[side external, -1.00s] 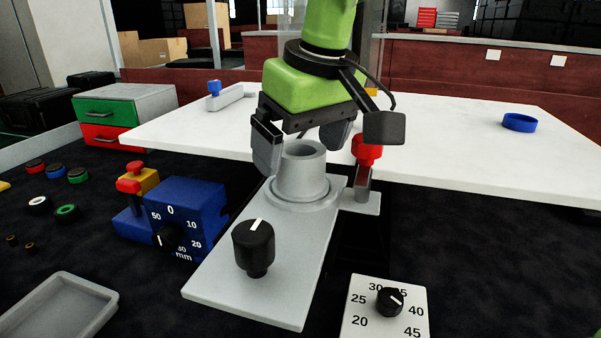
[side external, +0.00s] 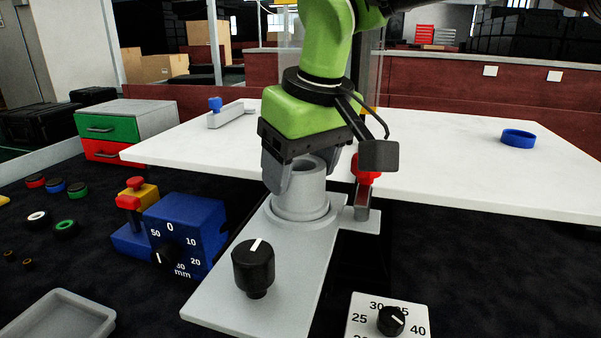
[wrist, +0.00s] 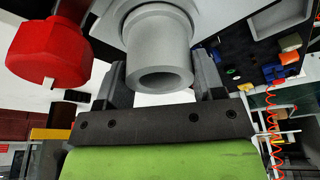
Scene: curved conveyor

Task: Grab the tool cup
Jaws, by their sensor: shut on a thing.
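The tool cup (side external: 311,188) is a grey, thick-walled cylinder with an open top. It stands upright on a round collar at the back of a grey plate (side external: 240,292). My gripper (side external: 303,178) is shut on the cup, with a finger on either side of it. In the side view the left finger is plain and the right one is mostly hidden behind the cup. The wrist view shows the cup (wrist: 160,48) between both fingers, its open rim facing the camera.
A black knob (side external: 254,268) stands on the plate's front. A red knob (side external: 366,172) on a grey bracket is close to the cup's right. A blue dial box (side external: 188,235) is at the left. A white table (side external: 440,165) with a blue ring (side external: 518,138) lies behind.

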